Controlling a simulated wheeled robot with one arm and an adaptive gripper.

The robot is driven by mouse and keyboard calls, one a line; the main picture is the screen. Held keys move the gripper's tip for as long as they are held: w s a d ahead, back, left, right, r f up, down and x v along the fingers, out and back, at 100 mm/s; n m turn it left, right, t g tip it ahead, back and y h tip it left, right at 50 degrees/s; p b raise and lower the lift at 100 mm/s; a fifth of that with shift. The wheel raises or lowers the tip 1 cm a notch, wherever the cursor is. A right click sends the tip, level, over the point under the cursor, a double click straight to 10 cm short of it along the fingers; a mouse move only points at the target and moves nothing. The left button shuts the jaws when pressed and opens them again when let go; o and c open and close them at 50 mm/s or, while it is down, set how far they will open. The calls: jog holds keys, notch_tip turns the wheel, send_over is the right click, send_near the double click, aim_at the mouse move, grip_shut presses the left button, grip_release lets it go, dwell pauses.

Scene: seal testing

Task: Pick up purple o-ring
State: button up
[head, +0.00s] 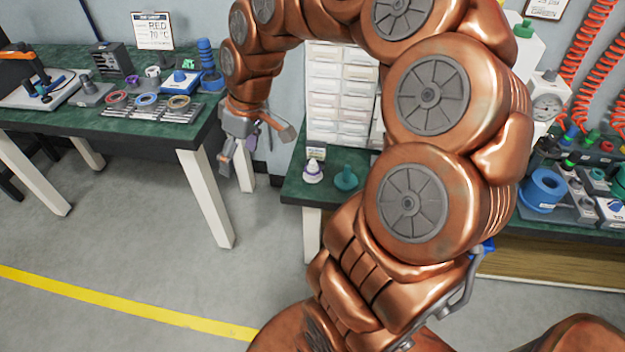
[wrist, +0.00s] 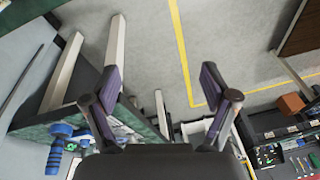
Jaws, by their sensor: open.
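My gripper (head: 257,150) hangs in the air, open and empty, between the left workbench and the middle green bench. In the wrist view its two purple-padded fingers (wrist: 160,92) are spread wide, with floor and bench legs behind them. A small white cone (head: 313,175) with a purple band (head: 313,166) stands on the middle bench, right of and below my gripper in the head view. The band may be the purple o-ring; it is too small to be sure. I cannot make out a purple o-ring in the wrist view.
The left green workbench (head: 150,135) carries a rack with red (head: 117,98), blue (head: 147,100) and tan rings (head: 178,102), and a blue stack (head: 206,55). A teal cone (head: 346,178) stands beside the white cone. White drawers (head: 340,95) rise behind. My arm covers much of the middle.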

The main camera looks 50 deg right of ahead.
jog(key=w+d+f+t+b, duration=0.2)
jog(key=w+d+f+b, duration=0.35)
jog(key=d+f, duration=0.6)
jog(key=m+h+b, duration=0.1)
jog(key=m+b, duration=0.1)
jog(key=b, duration=0.1)
send_over(313, 163)
jog(key=s+d, duration=0.2)
notch_tip(313, 163, down, 10)
jog(key=shift+t, duration=0.3)
jog(key=shift+s+a+x, duration=0.1)
jog(key=shift+a+x, duration=0.05)
jog(key=shift+x, duration=1.75)
jog(key=shift+s+a+x, duration=0.1)
jog(key=shift+x, duration=1.8)
jog(key=c, duration=0.9)
jog(key=shift+r, duration=0.1)
